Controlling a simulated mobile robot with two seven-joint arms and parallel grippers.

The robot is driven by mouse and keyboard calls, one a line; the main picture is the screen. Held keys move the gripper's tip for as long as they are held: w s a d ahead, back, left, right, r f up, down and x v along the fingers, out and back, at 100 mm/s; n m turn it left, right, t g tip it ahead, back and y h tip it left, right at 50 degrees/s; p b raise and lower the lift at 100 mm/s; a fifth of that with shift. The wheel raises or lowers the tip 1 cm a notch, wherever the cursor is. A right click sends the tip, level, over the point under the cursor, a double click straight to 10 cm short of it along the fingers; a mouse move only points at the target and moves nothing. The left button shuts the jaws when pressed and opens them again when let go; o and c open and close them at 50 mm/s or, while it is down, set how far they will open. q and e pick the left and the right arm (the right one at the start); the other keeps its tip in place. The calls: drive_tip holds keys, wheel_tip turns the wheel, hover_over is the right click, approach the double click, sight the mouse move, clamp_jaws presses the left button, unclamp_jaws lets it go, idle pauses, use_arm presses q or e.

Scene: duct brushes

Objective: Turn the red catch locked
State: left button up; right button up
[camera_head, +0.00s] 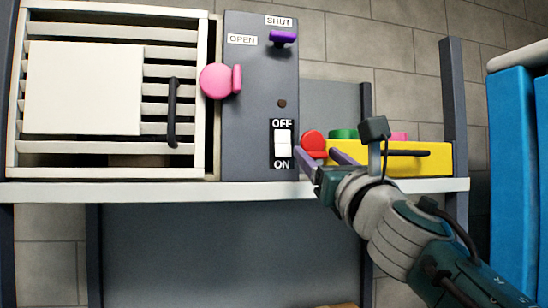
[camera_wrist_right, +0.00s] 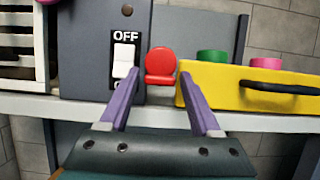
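The red catch (camera_head: 313,141) sits between the grey switch panel and the left end of a yellow box. It has a round disc and a flat tab at its lower edge, and it also shows in the right wrist view (camera_wrist_right: 160,62). My right gripper (camera_head: 318,158) is open, its two purple fingers apart and pointing at the catch. In the right wrist view the catch appears centred between the fingertips (camera_wrist_right: 160,80); I cannot tell whether they touch it. My left gripper is not in view.
The grey panel (camera_head: 250,120) carries an OFF/ON rocker switch (camera_head: 283,143), a purple knob (camera_head: 283,37) and a pink catch (camera_head: 217,81) beside a louvred white door. The yellow box (camera_head: 425,160) with a black handle lies close right of my gripper. A white shelf edge (camera_head: 230,190) runs below.

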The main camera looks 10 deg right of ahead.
clamp_jaws()
drive_tip(key=shift+m, duration=0.4)
drive_tip(key=m+h+b, duration=0.1)
drive_tip(key=m+h, duration=0.2)
drive_tip(key=m, duration=0.2)
drive_tip(key=shift+a, duration=0.1)
drive_tip(key=m+g+h, duration=0.1)
drive_tip(key=m, duration=0.2)
drive_tip(key=m+g+h+b, duration=0.1)
drive_tip(key=m+h, duration=0.1)
drive_tip(key=m, duration=0.2)
drive_tip(key=shift+a, duration=0.1)
drive_tip(key=m+g, duration=0.1)
drive_tip(key=m, duration=0.2)
drive_tip(key=m+h, duration=0.1)
drive_tip(key=m, duration=0.1)
drive_tip(key=shift+r+m+g, duration=0.15)
drive_tip(key=shift+m+g, duration=0.25)
drive_tip(key=m+g+p, duration=0.1)
drive_tip(key=m, duration=0.2)
drive_tip(key=shift+m+g, duration=0.4)
drive_tip(key=shift+m, duration=0.1)
